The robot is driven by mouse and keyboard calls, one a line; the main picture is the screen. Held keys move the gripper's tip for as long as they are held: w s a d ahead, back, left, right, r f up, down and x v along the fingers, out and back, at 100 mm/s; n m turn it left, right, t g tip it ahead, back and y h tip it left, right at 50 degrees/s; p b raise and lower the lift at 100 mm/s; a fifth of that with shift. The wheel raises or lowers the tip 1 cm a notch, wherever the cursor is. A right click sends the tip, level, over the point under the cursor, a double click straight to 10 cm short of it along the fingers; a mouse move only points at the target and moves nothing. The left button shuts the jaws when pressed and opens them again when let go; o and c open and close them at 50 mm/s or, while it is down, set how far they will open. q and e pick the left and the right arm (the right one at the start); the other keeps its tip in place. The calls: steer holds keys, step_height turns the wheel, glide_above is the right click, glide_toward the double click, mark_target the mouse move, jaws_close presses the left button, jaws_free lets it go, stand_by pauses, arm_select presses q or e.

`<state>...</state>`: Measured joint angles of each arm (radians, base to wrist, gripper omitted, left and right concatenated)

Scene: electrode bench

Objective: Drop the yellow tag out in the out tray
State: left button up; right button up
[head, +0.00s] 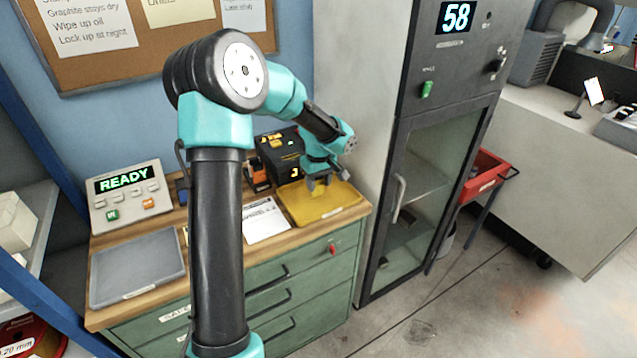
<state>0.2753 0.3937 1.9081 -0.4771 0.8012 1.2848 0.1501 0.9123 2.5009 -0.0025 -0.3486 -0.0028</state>
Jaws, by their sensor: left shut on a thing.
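My left gripper (325,183) is in the head view, pointing down over the yellow tray (312,213) at the right end of the wooden bench top. It is shut on the small yellow tag (318,188), which hangs below the fingers over the tray. The tag blends with the tray's colour, so its exact height above the tray is hard to tell. The yellow tray's front label is too small to read. My right gripper is out of view.
A grey tray (137,268) lies at the bench's left end, in front of a console reading READY (125,195). A white paper (263,220) lies left of the yellow tray. A black device (280,155) stands behind. A tall grey cabinet (350,130) borders the bench on the right.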

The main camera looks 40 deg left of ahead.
arm_select(q)
steer(key=shift+f, duration=0.3)
steer(key=o, duration=0.8)
step_height(320, 180, up, 12)
steer(key=shift+r, duration=0.15)
stand_by(0.3)
stand_by(0.3)
